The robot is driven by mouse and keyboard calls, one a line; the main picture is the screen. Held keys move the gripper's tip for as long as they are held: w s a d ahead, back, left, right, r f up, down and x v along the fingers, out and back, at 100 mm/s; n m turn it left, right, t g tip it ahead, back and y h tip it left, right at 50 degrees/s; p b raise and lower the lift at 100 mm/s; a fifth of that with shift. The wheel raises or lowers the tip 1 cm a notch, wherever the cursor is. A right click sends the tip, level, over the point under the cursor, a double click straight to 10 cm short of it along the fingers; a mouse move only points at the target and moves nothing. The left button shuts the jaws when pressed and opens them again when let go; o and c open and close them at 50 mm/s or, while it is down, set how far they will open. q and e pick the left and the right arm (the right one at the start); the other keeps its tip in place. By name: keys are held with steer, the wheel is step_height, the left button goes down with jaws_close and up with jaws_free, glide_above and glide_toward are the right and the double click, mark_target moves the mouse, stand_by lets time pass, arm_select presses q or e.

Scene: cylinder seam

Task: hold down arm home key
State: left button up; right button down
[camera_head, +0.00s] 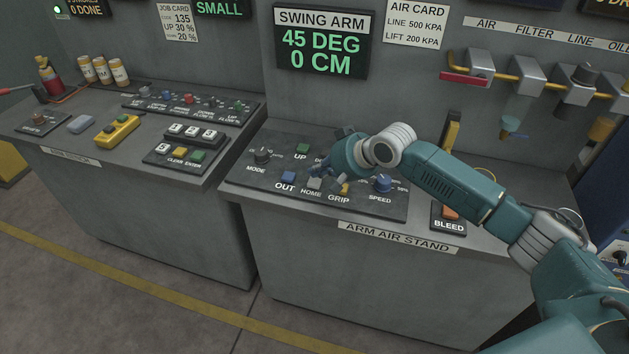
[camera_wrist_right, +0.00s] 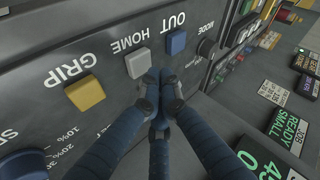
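The home key (camera_head: 314,184) is a pale grey square key above the label HOME on the sloped arm panel (camera_head: 245,185). In the right wrist view the home key (camera_wrist_right: 138,63) shows whole, between the blue OUT key (camera_wrist_right: 176,42) and the yellow GRIP key (camera_wrist_right: 85,93). My right gripper (camera_head: 317,173) has its dark blue fingers drawn together, with nothing seen between them. In the wrist view the fingertips (camera_wrist_right: 160,82) are at the key's lower right edge. I cannot tell whether they touch it. My left gripper is out of view.
The swing arm display (camera_head: 320,52) reads 45 DEG and 0 CM. The green UP key (camera_head: 302,148), MODE knob (camera_head: 262,157) and blue SPEED knob (camera_head: 383,183) are close by. An orange BLEED control (camera_head: 450,212) is to the right. Another bench with controls stands left.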

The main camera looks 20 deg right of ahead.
steer(key=shift+f, duration=0.15)
steer(key=shift+f, duration=0.3)
steer(key=shift+f, duration=0.5)
stand_by(7.0)
